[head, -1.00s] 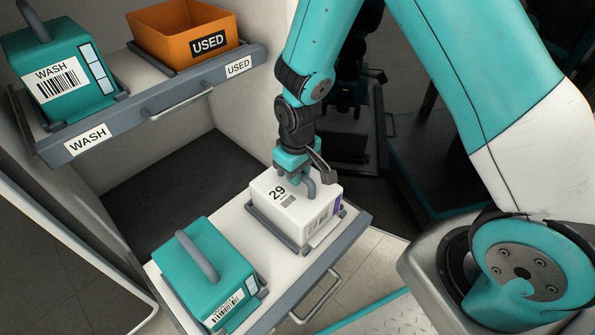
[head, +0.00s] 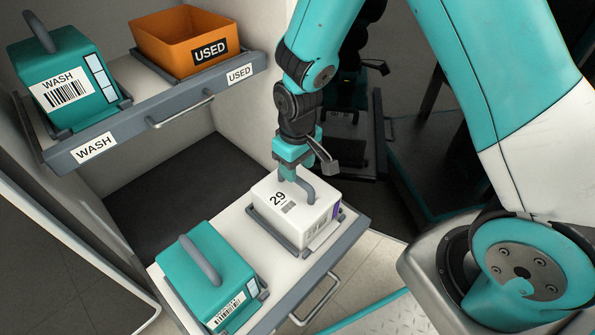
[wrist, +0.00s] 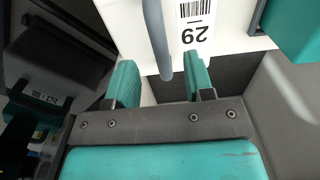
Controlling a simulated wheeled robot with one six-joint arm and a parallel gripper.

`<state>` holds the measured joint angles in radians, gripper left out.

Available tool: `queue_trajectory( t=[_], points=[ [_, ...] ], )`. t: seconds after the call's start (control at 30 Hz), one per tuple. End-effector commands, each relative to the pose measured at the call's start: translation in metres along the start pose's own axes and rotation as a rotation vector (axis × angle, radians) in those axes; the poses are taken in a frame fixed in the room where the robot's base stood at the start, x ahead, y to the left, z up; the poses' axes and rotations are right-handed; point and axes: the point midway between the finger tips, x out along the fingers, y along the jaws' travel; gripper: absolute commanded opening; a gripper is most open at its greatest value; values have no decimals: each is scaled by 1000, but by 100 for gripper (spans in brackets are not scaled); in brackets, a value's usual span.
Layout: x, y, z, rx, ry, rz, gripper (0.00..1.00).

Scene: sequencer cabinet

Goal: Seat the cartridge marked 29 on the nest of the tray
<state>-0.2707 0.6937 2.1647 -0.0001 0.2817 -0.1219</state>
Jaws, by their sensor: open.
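The white cartridge marked 29 (head: 291,216) sits upright in the grey-railed nest on the right part of the lower pulled-out tray (head: 223,226). It looks level between the nest rails. My gripper (head: 294,176) is just above its grey handle, with the jaws open and apart from it as far as I can see. In the wrist view my gripper's two teal fingers (wrist: 160,85) stand open, with the cartridge's grey handle (wrist: 157,40) between and beyond them. The number 29 shows upside down on the cartridge top (wrist: 205,12) there.
A teal cartridge (head: 208,278) sits on the left part of the same tray. Above, a shelf (head: 180,115) holds a teal cartridge labelled WASH (head: 68,88) and an orange bin labelled USED (head: 185,35). A tray handle (head: 317,299) sticks out at the front.

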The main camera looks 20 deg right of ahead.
Motion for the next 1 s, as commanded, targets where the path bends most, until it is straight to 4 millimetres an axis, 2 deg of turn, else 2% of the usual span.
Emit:
queue_trajectory(
  t=[0.03, 0.1, 0.3, 0.4, 0.77, 1.0],
  points=[
    [-22, 0, -1, 0, 4, 0, 48],
    [-40, 0, -1, 0, 4, 1, 48],
    [-88, 0, -1, 0, 4, 0, 48],
    [-105, 0, 0, 0, 4, 0, 48],
    [-136, 0, 0, 0, 1, 0, 48],
    [-168, 0, 0, 0, 1, 0, 48]
  ],
)
